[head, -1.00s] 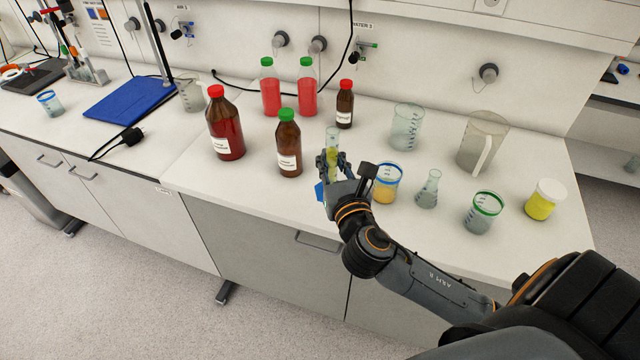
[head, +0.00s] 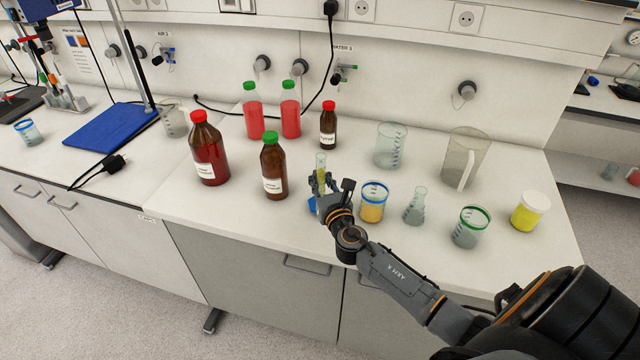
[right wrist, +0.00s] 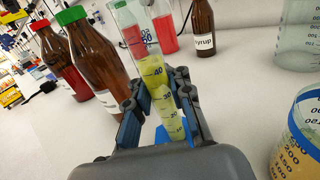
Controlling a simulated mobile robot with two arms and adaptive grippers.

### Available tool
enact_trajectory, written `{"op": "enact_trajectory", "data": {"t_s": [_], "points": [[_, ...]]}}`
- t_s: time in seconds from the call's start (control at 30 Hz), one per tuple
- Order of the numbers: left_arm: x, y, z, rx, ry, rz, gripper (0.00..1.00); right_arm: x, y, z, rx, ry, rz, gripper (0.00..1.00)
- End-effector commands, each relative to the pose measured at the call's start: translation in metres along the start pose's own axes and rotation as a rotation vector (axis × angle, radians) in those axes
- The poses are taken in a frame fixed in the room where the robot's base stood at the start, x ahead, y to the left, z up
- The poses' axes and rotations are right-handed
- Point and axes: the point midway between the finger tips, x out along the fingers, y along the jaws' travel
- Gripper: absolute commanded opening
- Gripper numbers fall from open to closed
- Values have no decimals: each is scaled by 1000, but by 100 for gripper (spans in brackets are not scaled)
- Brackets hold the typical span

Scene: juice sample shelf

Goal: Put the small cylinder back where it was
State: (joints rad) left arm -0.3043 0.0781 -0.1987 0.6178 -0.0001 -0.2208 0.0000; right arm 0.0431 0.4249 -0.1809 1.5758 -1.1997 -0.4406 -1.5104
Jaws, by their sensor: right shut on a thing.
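The small cylinder (head: 321,162) is a clear graduated tube with yellow-green liquid and a blue base. It stands upright near the front of the bench, and its markings show in the right wrist view (right wrist: 158,85). My right gripper (head: 322,184) is shut on it, with the two fingers (right wrist: 156,98) on either side of the tube. Part of the blue base shows below the gripper; I cannot tell whether it touches the bench. My left gripper is not in view.
Left of the cylinder are a green-capped brown bottle (head: 274,172) and a larger red-capped bottle (head: 208,155). Close on the right stand a beaker of orange liquid (head: 373,205) and a conical flask (head: 415,208). Behind are a small brown bottle (head: 328,128) and an empty beaker (head: 389,148).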

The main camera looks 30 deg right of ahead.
Motion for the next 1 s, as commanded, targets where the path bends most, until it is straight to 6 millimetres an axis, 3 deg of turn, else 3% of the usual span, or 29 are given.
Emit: {"op": "enact_trajectory", "data": {"t_s": [0.1,0.5,0.53,0.67,1.0], "points": [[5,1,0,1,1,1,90,0,0,-12,0,-1,0,0],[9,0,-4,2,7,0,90,0,0,-17,0,-2,0,0],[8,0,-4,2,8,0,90,0,0,-16,0,-2,0,19],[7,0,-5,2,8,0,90,0,0,-16,0,-1,0,43],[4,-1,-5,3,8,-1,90,0,0,-13,0,-2,-1,43]]}}
